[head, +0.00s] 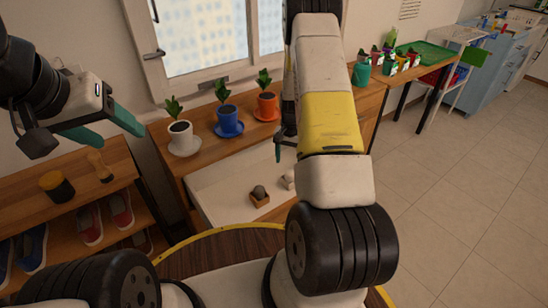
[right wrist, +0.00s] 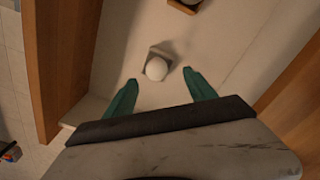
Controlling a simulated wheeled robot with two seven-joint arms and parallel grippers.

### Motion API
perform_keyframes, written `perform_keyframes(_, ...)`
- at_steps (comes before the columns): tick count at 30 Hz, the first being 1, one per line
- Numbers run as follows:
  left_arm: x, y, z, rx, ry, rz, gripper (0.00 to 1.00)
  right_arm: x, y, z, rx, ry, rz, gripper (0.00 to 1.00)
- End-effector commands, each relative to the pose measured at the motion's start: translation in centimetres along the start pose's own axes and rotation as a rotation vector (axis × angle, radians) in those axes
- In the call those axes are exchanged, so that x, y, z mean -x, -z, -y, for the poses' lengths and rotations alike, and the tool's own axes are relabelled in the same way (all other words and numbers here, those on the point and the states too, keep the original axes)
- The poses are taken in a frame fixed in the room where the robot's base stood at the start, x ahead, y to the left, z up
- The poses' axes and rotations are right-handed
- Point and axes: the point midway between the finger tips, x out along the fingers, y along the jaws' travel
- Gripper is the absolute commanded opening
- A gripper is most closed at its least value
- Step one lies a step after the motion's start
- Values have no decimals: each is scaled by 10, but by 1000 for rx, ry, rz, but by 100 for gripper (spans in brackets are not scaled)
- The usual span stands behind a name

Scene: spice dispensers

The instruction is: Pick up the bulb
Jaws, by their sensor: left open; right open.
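The bulb (right wrist: 156,69), white and round, sits in a small pale holder on the light surface in the right wrist view. In the head view it shows as a small pale shape (head: 289,178), partly hidden by my right arm. My right gripper (right wrist: 161,78) is open, with its green fingertips apart on either side of the view just short of the bulb; I cannot tell its height above it. In the head view only a bit of the right gripper (head: 284,145) shows beside my arm. My left gripper (head: 108,130) is open and empty above the shoe rack.
A dark ball in a small wooden box (head: 260,199) stands left of the bulb. Wooden walls flank the white surface (head: 222,195). Several potted plants, one in a blue pot (head: 229,122), line the ledge behind. The shoe rack (head: 125,172) holds a dark jar and a brush.

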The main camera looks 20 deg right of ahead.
Motion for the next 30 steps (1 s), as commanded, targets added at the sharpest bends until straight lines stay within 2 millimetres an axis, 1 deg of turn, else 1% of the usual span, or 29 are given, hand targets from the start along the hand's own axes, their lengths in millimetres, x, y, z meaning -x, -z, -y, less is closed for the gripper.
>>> perform_keyframes(1, 0, 0, 0, 0, 0, 0, 60, -6, 0, 0, 0, -1, 2, 64)
perform_keyframes(5, 0, 0, 0, 0, 0, 0, 60, -20, 1, -1, 1, 0, 1, 64)
perform_keyframes(11, 0, 0, 0, 0, 0, 0, 60, -49, 6, -9, 0, 0, 2, 64)
perform_keyframes(14, 0, 0, 0, 0, 0, 0, 60, -62, 6, -8, 1, 0, 2, 64)
perform_keyframes(18, 0, 0, 0, 0, 0, 0, 60, -68, 6, -8, 1, 1, -1, 64)
perform_keyframes(23, 0, 0, 0, 0, 0, 0, 60, -68, 6, -8, 1, 2, -1, 64)
perform_keyframes(24, 0, 0, 0, 0, 0, 0, 60, -67, 6, -8, 1, 2, -1, 60)
perform_keyframes(26, 0, 0, 0, 0, 0, 0, 60, -67, 6, -8, 1, 2, -1, 49)
perform_keyframes(30, 0, 0, 0, 0, 0, 0, 60, -67, 6, -8, 1, 1, -1, 21)
